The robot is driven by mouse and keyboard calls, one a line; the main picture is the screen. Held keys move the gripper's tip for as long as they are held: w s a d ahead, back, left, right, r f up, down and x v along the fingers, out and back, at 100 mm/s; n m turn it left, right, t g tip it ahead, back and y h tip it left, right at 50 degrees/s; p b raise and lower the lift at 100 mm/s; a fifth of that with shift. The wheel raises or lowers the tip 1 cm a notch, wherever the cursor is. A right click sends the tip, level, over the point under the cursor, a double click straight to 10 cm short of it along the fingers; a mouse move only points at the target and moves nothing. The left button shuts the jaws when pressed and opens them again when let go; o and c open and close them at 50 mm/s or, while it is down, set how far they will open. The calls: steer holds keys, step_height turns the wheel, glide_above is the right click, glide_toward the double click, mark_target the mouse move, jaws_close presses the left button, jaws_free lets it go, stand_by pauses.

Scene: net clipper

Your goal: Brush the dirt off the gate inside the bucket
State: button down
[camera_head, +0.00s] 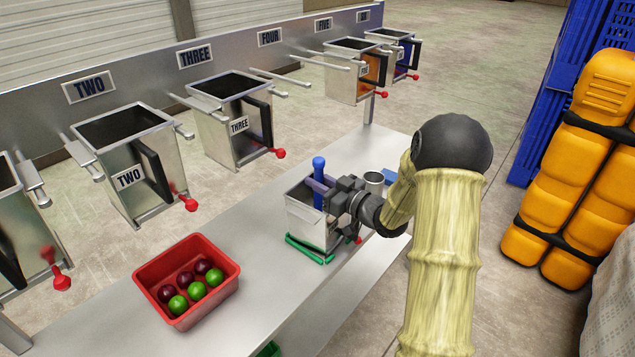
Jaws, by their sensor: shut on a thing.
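A metal bucket (306,225) stands on the steel table right of centre, above a green item at its base. A blue handle (319,164), apparently that of a brush, stands upright in the bucket's mouth. My gripper (319,184) reaches in from the right over the bucket's rim and is shut on this blue handle. The lower end of the brush is hidden inside the bucket. The gate and any dirt on it cannot be seen from here.
A red bin (186,280) with several green and dark red balls sits on the table (262,262) at front left. A metal cup (374,181) stands right of the bucket. Numbered buckets, such as TWO (125,150) and THREE (230,115), hang along the rail behind.

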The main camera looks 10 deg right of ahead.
steer(key=shift+w+d, duration=0.65)
steer(key=shift+d, duration=0.2)
steer(key=shift+w+a, duration=0.1)
steer(key=shift+x, duration=1.25)
steer(key=shift+a+r, duration=0.1)
steer(key=shift+a, duration=0.05)
steer(key=shift+s+a, duration=0.9)
steer(key=shift+s+d, duration=0.1)
